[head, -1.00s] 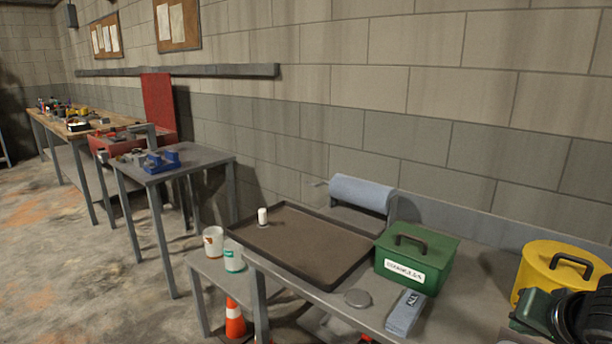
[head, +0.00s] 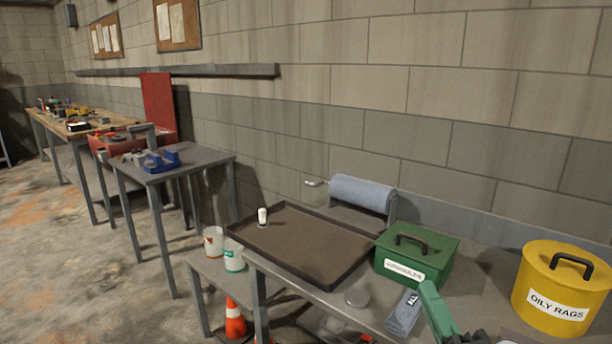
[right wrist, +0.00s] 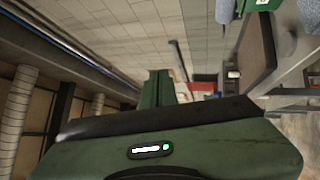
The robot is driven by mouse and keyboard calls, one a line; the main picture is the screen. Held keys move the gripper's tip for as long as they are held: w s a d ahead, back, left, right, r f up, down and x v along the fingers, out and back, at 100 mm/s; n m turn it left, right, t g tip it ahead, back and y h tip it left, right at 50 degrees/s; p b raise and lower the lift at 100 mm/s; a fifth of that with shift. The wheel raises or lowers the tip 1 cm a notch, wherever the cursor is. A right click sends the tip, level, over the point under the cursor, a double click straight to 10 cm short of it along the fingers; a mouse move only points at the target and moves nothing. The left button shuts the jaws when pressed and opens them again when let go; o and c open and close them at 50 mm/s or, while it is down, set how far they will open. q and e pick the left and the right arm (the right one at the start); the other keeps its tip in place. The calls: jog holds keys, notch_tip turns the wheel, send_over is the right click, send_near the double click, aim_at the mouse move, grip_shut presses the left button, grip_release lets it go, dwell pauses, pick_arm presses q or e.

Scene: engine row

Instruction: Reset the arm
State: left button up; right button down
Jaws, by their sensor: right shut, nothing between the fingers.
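My right gripper (head: 429,288) shows at the bottom of the head view, right of centre, as a green shape pointing up. It is in front of the blue-grey box (head: 404,312) on the bench and below the green metal box (head: 416,258). In the right wrist view its green fingers (right wrist: 159,76) are together, with nothing visible between them. The rest of the right arm is mostly cut off by the lower edge of the head view. My left gripper is in neither view.
A yellow "OILY RAGS" can (head: 561,295) stands at the right of the bench. A dark tray (head: 310,245) with a small white item (head: 262,216) lies left of the green box. A blue paper roll (head: 361,193) is behind.

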jog(key=s+d+f+m+g+h, duration=0.2)
jog(key=f+m+g, duration=0.15)
jog(key=f, duration=0.25)
jog(key=s+d+f+m+g+h, duration=0.1)
jog(key=d+f+m+g, duration=0.1)
jog(key=f+m, duration=0.35)
jog(key=s+d+f+m+g+h, duration=0.2)
jog(key=f+m+g, duration=0.1)
jog(key=f, duration=0.5)
jog(key=s+a+f+m+g+y, duration=0.1)
jog(key=s+a+f+m+g, duration=0.2)
jog(key=s+f+g, duration=0.35)
jog(key=s+a+f+m+g+y, duration=0.25)
jog(key=s+f, duration=0.55)
jog(key=s, duration=0.4)
notch_tip(320, 180, down, 24)
jog(key=g, duration=0.1)
jog(key=s+d+f, duration=0.1)
jog(key=s+f, duration=0.7)
jog(key=s+d+f+g+h, duration=0.1)
jog(key=s+d+f, duration=0.1)
jog(key=s+f, duration=0.7)
jog(key=shift+s+d+f+p, duration=0.15)
jog(key=shift+d+p, duration=0.15)
jog(key=shift+p, duration=0.1)
jog(key=shift+g, duration=0.25)
